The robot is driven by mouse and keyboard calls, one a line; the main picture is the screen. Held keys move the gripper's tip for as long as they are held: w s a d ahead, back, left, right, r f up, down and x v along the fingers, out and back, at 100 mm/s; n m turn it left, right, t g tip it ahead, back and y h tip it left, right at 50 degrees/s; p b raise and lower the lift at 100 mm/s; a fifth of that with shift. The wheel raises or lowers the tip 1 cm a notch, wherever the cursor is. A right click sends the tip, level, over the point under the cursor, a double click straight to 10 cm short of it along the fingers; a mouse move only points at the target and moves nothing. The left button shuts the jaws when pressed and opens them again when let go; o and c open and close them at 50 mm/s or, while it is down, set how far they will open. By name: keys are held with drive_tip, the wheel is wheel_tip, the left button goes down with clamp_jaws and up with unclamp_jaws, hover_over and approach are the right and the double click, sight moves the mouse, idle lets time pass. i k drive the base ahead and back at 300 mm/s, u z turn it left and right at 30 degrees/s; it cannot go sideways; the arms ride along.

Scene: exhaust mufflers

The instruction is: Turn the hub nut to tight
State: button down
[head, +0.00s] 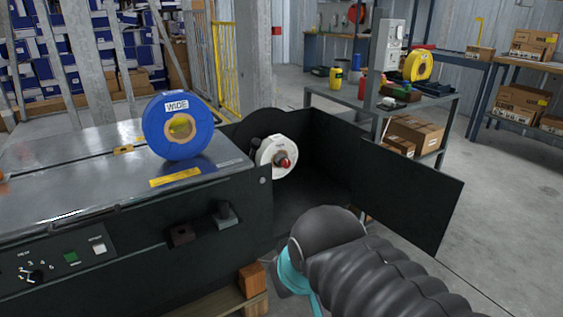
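A white reel (266,157) stands upright inside the open dark compartment at the right end of the machine. A red knob (286,162) sits at its hub and looks like the hub nut. I cannot tell from here how tight it is. My arm, with a dark ribbed sleeve and a teal joint, fills the lower right, in front of the compartment. My gripper is not visible in this view.
A blue reel labelled WIDE (172,127) stands on the machine's metal top (90,165). An open dark door panel (411,198) sticks out right of the compartment. A workbench (345,98) with tools and boxes stands behind. Grey floor (505,220) is clear at right.

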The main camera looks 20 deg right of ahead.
sight(286, 163)
drive_tip(key=z, duration=2.45)
drive_tip(key=i, duration=3.15)
drive_tip(key=u, duration=3.75)
